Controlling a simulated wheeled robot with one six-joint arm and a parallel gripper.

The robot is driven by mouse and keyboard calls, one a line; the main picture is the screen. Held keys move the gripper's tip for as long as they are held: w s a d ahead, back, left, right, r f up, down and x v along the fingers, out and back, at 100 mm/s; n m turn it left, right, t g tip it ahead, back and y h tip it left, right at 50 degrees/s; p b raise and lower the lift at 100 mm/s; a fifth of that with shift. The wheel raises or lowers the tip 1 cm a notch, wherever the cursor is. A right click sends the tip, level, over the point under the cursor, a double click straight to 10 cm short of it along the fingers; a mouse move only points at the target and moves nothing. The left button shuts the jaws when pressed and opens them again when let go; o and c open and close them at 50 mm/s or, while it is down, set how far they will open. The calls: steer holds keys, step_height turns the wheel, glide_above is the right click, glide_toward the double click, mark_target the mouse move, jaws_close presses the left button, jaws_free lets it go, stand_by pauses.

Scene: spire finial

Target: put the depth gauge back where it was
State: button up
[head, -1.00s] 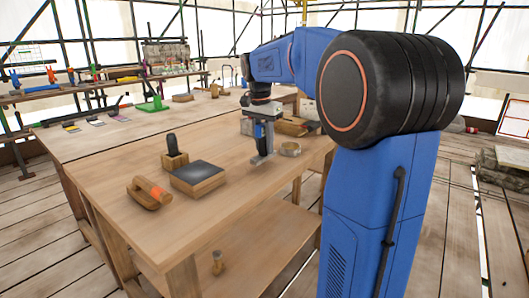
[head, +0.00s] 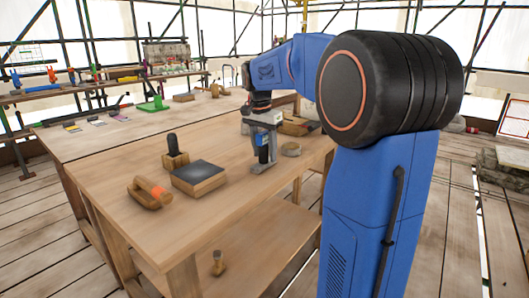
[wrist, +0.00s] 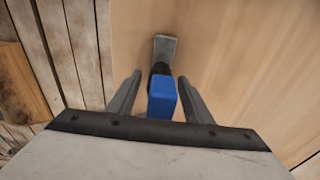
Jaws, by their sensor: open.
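My gripper (wrist: 160,78) is open around the gauge from above, with a small gap visible on each side. In the head view the fingers partly hide the gauge.
A black-topped block (head: 198,178), a wooden holder with a black cylinder (head: 174,156) and an orange-banded wooden tool (head: 150,192) stand to the left. The bench edge is nearby in the wrist view.

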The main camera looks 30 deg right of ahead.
mark_target(263, 132)
steer(key=r, duration=0.4)
steer(key=a+r, duration=0.1)
steer(key=r, duration=0.6)
steer(key=shift+s+a+r, duration=0.15)
steer(key=shift+s+r, duration=0.1)
steer(key=shift+r, duration=0.15)
steer(key=s+a+f+n+t, duration=0.1)
steer(key=s+a+f+n, duration=0.35)
steer(key=s, duration=0.35)
steer(key=s+a+f+n+t, duration=0.1)
steer(key=s+a+f+n, duration=0.2)
steer(key=s+a+f, duration=0.35)
steer(key=s+a+f+n+t, duration=0.1)
steer(key=s+a+f+n, duration=0.1)
steer(key=s+f, duration=0.4)
steer(key=s+a+f+n+t+y, duration=0.1)
steer(key=s+a+f+n, duration=0.1)
steer(key=s+f+n, duration=0.2)
steer(key=s+f, duration=0.3)
steer(key=s, duration=0.2)
steer(key=shift+s, duration=0.2)
steer(key=shift+r+n, duration=0.1)
steer(key=shift+n, duration=0.15)
